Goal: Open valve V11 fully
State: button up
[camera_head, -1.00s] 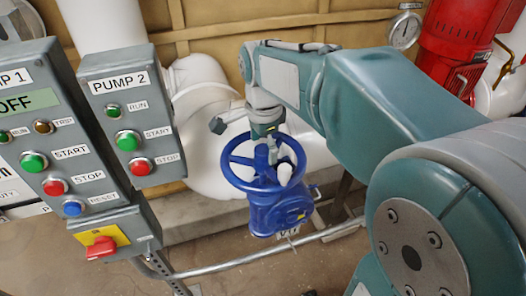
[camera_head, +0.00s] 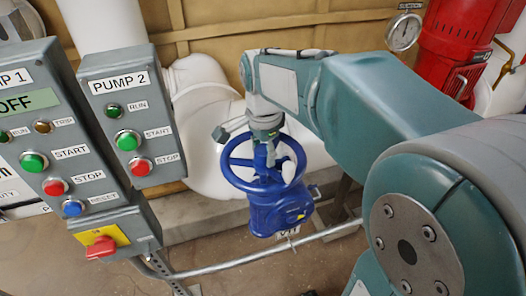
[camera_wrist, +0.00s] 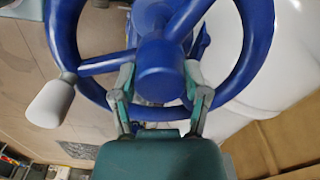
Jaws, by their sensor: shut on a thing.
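The blue valve (camera_head: 276,208) stands on the pipe in the middle of the head view, with a tag under it that reads like V11. Its blue handwheel (camera_head: 232,182) faces up toward my arm. My gripper (camera_head: 267,152) is over the wheel's middle. In the wrist view my gripper (camera_wrist: 160,92) has its two fingers on either side of the handwheel's hub (camera_wrist: 160,68), shut on it. A pale crank knob (camera_wrist: 49,104) sticks out from the wheel rim (camera_wrist: 62,40) at the left.
The PUMP 2 panel (camera_head: 126,84) and the PUMP 1 panel (camera_head: 35,75) stand at the left, with a red switch (camera_head: 101,247) below. A grey conduit (camera_head: 235,262) runs in front of the valve. White pipes (camera_head: 205,115) lie behind it. A pressure gauge (camera_head: 404,32) and red equipment (camera_head: 448,40) are at the upper right.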

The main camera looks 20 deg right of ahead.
jog(key=n, duration=0.4)
jog(key=shift+f, duration=0.1)
jog(key=n, duration=0.3)
jog(key=shift+n, duration=0.4)
jog(key=n, duration=0.8)
jog(key=shift+n, duration=0.3)
jog(key=n, duration=0.7)
jog(key=shift+n, duration=0.4)
jog(key=n, duration=0.7)
jog(key=shift+n, duration=0.3)
